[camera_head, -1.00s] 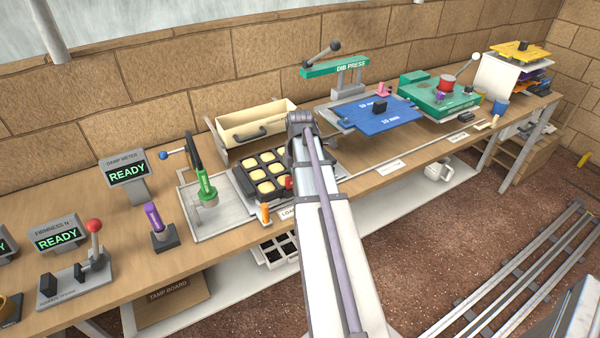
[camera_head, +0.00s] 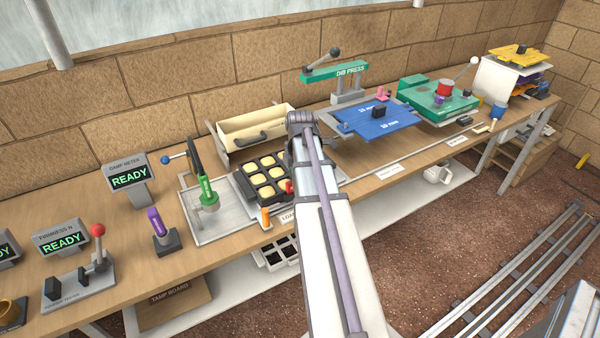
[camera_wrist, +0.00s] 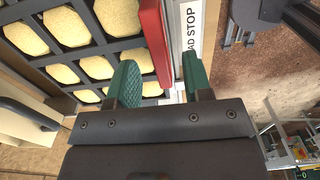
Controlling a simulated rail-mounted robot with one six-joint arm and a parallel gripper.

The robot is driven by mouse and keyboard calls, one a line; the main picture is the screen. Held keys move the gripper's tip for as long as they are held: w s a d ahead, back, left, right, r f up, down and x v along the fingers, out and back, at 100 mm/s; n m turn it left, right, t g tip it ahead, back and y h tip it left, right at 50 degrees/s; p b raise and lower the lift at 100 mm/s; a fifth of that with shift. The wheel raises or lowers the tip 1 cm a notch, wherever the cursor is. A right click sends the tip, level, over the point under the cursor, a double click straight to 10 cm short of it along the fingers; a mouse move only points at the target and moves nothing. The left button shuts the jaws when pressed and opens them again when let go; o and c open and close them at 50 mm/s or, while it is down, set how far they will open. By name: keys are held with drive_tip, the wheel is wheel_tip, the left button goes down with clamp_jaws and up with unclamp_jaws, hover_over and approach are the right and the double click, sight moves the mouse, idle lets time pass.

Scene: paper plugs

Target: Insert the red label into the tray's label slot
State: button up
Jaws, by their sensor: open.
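The black tray (camera_head: 240,186) holds pale yellow plugs in its cells and sits on the bench, left of my arm. The wrist view shows its dark grid (camera_wrist: 92,28) at upper left. The red label (camera_wrist: 153,38) stands along the tray's edge in the wrist view; a small part (camera_head: 289,187) shows in the head view. My gripper (camera_wrist: 160,80) is open, its green fingers on either side of the red label's near end, with a gap to the right finger. I cannot tell whether the left finger touches it. The label slot cannot be made out.
A white load-stop strip (camera_wrist: 190,40) lies right of the label. An orange peg (camera_head: 265,217) and a green-handled tool (camera_head: 207,190) stand near the tray. A cream box (camera_head: 257,128) is behind it. The blue plate (camera_head: 382,122) lies to the right.

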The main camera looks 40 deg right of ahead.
drive_tip(key=shift+r+p, duration=1.45)
drive_tip(key=shift+r, duration=0.3)
wheel_tip(320, 180, up, 11)
drive_tip(key=p, duration=1.1)
drive_tip(key=shift+f, duration=0.1)
